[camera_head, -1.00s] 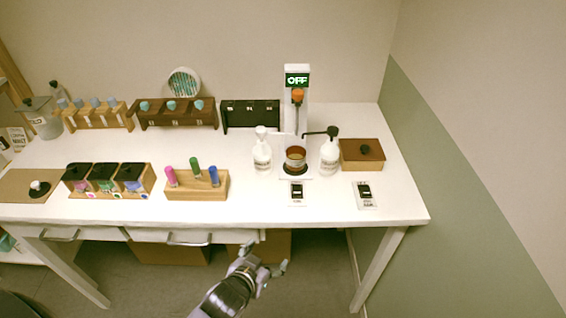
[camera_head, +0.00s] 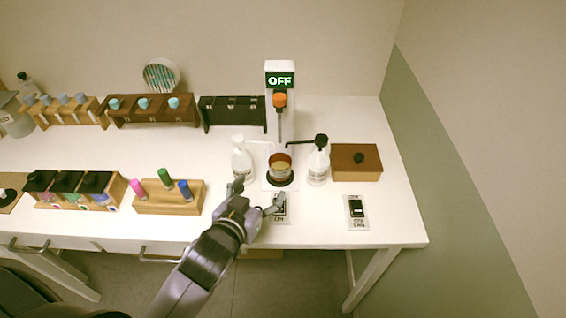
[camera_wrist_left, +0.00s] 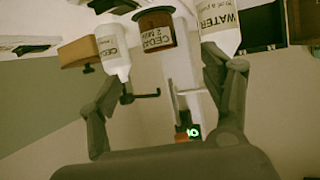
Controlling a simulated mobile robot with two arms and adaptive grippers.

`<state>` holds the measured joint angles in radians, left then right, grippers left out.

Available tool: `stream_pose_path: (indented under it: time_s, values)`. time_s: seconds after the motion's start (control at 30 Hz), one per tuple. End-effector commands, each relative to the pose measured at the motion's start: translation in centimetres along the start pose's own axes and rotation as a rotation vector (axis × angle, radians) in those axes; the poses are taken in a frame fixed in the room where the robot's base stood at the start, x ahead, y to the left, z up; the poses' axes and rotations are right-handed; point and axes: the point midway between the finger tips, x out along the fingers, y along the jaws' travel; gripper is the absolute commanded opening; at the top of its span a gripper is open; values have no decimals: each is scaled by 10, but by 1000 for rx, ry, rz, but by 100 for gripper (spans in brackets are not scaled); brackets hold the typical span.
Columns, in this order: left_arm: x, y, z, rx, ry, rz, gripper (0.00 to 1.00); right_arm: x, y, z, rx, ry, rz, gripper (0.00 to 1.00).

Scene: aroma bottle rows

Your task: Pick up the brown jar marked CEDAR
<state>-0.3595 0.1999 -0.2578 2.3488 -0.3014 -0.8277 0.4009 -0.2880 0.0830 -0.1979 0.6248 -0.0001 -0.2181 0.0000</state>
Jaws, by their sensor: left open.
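The brown jar (camera_head: 280,166) stands upright on a small platform under the orange head of a white stand whose sign reads OFF. In the left wrist view, which looks upside down, the brown jar (camera_wrist_left: 157,32) shows a label with CEDAR on it. My left gripper (camera_head: 258,195) is open and empty, in front of the jar and a little left, apart from it. In the wrist view its fingers (camera_wrist_left: 165,66) are spread, with the jar beyond and between them. My right gripper is in no frame.
White pump bottles flank the jar: one marked WATER (camera_head: 242,160) on the left, another (camera_head: 318,163) on the right. A brown box (camera_head: 356,162) stands further right. A switch plate (camera_head: 357,212) lies front right. A wooden holder with coloured sticks (camera_head: 168,199) is left.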

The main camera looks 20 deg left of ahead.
Motion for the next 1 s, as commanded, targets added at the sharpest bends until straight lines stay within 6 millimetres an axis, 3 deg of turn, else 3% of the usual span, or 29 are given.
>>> stream_pose_path:
  time_s: [0.23, 0.4, 0.67, 1.0]
  values:
    - [50, 0, -3, 2, 0, 0, 72, -14, -9, 24, 2, -38, -11, 40]
    - [81, 0, -2, 1, -1, -1, 72, -20, -11, 24, 1, -40, -13, 40]
    - [104, 0, 0, 0, -1, 0, 72, -22, -7, 0, 1, -4, -9, 40]
    - [136, 3, -2, 0, -1, 0, 72, -36, -4, 6, -2, -14, -6, 40]
